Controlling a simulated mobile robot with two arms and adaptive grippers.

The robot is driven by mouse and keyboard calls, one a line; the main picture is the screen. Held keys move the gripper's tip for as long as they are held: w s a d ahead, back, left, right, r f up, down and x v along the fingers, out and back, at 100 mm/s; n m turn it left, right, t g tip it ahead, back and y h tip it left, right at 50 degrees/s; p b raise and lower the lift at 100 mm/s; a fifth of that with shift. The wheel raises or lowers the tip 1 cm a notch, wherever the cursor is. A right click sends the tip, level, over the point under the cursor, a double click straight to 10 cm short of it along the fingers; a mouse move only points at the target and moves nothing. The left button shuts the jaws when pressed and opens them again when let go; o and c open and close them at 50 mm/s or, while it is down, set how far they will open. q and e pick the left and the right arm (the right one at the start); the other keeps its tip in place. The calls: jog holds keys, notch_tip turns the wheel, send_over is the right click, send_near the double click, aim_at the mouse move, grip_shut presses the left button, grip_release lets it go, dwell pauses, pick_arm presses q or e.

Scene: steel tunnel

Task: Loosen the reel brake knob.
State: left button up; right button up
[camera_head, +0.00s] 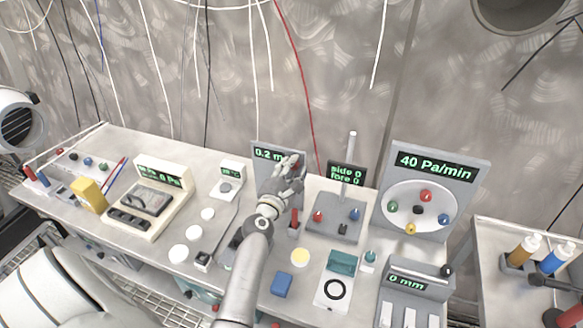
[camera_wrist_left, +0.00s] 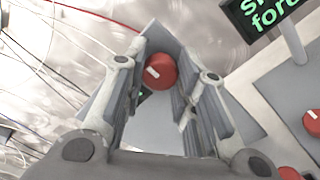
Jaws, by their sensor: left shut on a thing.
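The reel brake knob, a round red knob (camera_wrist_left: 160,72) with a white mark, sits on a grey panel in the left wrist view. My left gripper (camera_head: 290,168) comes in over the bench in the head view and covers the knob there. In the left wrist view its two fingers stand on either side of the red knob, shut on it. The grey panel behind the gripper carries a green display (camera_head: 268,154) that reads "0.2 m", partly hidden by the fingers. My right gripper is not in view.
Right of the gripper are a grey box (camera_head: 334,232) with coloured knobs and a post, and a tall panel (camera_head: 438,168) reading "40 Pa/min". A dark display (camera_head: 346,175) stands close by. Cables hang along the back wall. A yellow block (camera_head: 90,196) stands at the left.

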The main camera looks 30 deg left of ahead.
pick_arm(q)
jog(key=shift+n, duration=0.4)
jog(key=o, duration=1)
jog(key=shift+o, duration=0.2)
jog(key=v, duration=1.2)
jog(key=shift+d, duration=0.1)
